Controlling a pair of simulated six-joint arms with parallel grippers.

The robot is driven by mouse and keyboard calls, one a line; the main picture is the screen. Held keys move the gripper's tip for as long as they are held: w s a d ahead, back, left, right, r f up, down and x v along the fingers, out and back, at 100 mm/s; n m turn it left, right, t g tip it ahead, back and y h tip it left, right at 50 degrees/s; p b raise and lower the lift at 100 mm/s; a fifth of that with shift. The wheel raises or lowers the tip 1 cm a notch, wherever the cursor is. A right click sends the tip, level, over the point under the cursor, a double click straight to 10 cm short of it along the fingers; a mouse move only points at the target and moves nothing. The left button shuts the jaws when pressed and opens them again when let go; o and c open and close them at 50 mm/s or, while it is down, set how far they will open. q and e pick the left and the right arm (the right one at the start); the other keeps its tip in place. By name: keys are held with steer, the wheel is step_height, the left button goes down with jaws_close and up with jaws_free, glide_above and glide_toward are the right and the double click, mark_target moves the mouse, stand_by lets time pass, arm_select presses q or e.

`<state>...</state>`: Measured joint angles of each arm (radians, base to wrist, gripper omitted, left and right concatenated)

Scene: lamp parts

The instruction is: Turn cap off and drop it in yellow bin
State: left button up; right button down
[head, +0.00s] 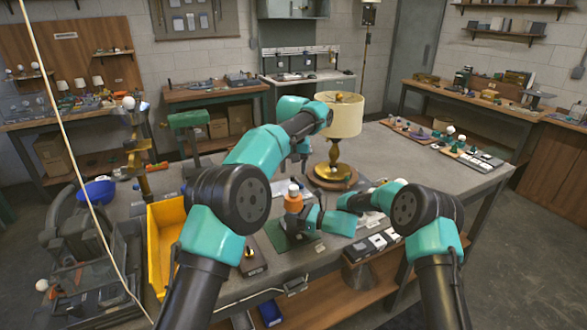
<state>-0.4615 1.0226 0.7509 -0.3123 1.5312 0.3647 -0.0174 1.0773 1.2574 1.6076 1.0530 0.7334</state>
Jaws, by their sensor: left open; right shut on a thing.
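An orange bottle (293,203) with a white cap (293,188) on top stands upright over a dark green mat (277,238) near the bench's front edge. My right gripper (298,221) reaches in from the right, low down, and is shut on the bottle; its fingers are partly hidden. My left gripper (297,168) points down above the cap, open and apart from it, with its fingers small in the picture. The yellow bin (158,270) is at the left on the bench front, partly hidden behind my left arm; its inside is partly visible.
A lamp with a cream shade (342,115) stands close behind my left gripper. A blue bowl (97,191) and a green vise-like tool (190,120) are at the left. Black-and-white boxes (372,243) lie right of the mat. The bench's right middle is clear.

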arm_select(q)
steer(key=m, duration=2.4)
steer(key=shift+m, duration=0.4)
steer(key=m, duration=0.8)
steer(key=shift+m, duration=0.4)
